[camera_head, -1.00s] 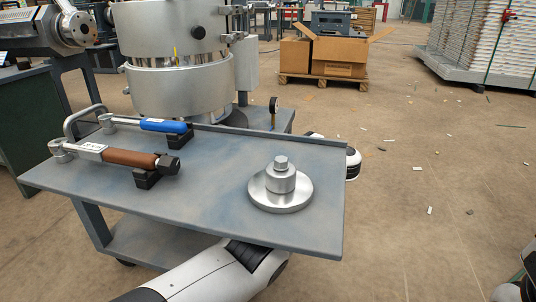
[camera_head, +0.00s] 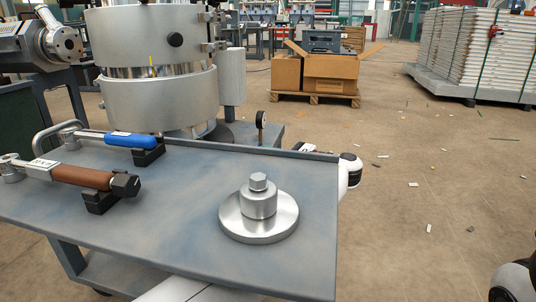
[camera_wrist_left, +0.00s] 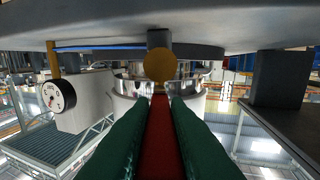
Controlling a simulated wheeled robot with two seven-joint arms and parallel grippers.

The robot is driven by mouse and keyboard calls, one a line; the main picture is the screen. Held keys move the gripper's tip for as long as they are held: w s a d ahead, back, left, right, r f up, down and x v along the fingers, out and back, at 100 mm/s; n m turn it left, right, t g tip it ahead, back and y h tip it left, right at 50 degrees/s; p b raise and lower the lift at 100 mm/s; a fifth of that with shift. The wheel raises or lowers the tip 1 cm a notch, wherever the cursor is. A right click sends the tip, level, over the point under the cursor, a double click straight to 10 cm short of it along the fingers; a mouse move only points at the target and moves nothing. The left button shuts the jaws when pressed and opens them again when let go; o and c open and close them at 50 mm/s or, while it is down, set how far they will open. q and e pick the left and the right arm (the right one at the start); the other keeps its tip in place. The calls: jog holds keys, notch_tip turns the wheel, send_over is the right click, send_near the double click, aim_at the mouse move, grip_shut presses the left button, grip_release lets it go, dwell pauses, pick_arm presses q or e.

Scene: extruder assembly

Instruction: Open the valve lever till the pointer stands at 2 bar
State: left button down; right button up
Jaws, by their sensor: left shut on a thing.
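The pressure gauge (camera_head: 261,119) stands beyond the cart's back edge in the head view, seen nearly edge-on. In the left wrist view its white dial (camera_wrist_left: 58,95) shows at the left, too small for me to read the pointer. A red valve lever (camera_wrist_left: 158,145) runs up the middle of the left wrist view. My left gripper (camera_wrist_left: 160,98) has its two green fingers on either side of the lever, shut on it. A round brass part (camera_wrist_left: 160,66) shows just beyond the fingertips. My right gripper is not in view.
The grey cart (camera_head: 180,240) carries a blue-handled tool (camera_head: 131,140), a brown-handled tool (camera_head: 82,177) and a flanged metal part (camera_head: 259,216). A large metal cylinder (camera_head: 160,100) stands behind. A dark post (camera_wrist_left: 280,80) stands right of my fingers.

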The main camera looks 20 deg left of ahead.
pick_arm(q)
jog(key=shift+f, duration=0.15)
jog(key=c, duration=1.4)
grip_release()
